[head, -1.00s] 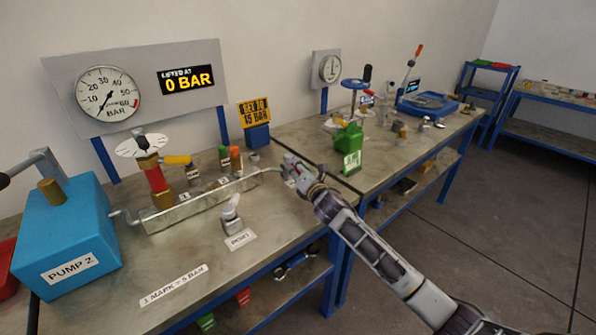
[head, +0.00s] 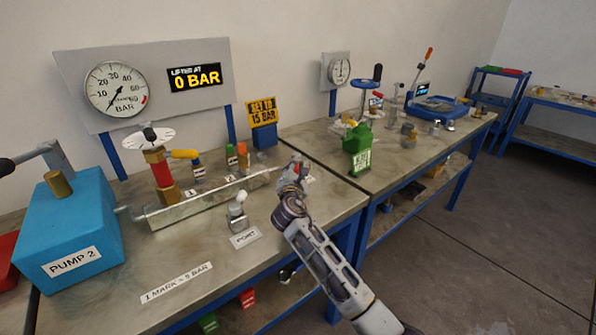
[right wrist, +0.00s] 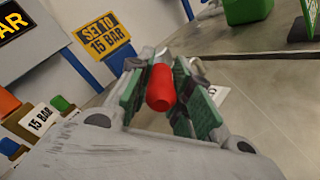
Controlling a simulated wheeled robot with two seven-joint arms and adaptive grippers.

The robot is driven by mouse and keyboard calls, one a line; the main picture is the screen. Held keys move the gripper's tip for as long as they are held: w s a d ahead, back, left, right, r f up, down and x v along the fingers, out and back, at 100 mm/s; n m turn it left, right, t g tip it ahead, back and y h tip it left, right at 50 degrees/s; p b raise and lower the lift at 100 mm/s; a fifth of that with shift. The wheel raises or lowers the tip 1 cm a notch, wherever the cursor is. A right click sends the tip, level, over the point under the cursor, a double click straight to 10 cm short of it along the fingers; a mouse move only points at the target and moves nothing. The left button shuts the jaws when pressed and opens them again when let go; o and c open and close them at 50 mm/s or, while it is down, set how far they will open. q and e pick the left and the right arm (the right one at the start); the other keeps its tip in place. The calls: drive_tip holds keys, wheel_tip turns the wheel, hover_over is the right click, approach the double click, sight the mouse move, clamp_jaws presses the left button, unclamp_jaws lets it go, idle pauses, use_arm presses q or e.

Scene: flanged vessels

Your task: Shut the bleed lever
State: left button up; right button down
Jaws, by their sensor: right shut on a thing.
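The bleed lever has a red grip (right wrist: 161,88), seen in the right wrist view between my right gripper's fingers (right wrist: 158,85). The green-padded fingers are closed around it, with its rounded red end toward the camera. In the head view my right gripper (head: 294,172) is at the right end of the long metal block (head: 205,198); a little red shows at its fingers. The lever's pivot is hidden, and I cannot tell the lever's exact angle. My left gripper is not in view.
The gauge (head: 116,89) has its needle low, beside a "0 BAR" display (head: 195,78). A "SET TO 15 BAR" sign (head: 262,112) stands behind. A small metal fitting (head: 238,212) is left of my right arm. A green can (head: 358,150) stands to the right.

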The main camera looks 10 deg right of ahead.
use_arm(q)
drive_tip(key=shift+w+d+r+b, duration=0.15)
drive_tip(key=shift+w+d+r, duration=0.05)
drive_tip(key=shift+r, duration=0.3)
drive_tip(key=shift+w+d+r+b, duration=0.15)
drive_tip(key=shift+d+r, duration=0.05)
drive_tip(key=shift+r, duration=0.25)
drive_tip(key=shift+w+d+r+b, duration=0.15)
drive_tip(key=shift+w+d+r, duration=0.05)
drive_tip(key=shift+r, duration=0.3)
use_arm(e)
drive_tip(key=shift+w+a+f+m+g+h, duration=0.1)
drive_tip(key=shift+a+m+g+h, duration=0.15)
drive_tip(key=shift+m+h, duration=0.25)
drive_tip(key=shift+w+a+r+m+g+h, duration=0.1)
drive_tip(key=shift+a+m+g+h, duration=0.15)
drive_tip(key=shift+h, duration=0.45)
drive_tip(key=shift+w+a+f+m+g+h, duration=0.1)
drive_tip(key=shift+a+m+g+h, duration=0.15)
drive_tip(key=shift+m+h, duration=0.3)
drive_tip(key=c, duration=1.3)
unclamp_jaws()
drive_tip(key=shift+o, duration=0.2)
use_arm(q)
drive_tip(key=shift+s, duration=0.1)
use_arm(e)
drive_tip(key=shift+r, duration=0.2)
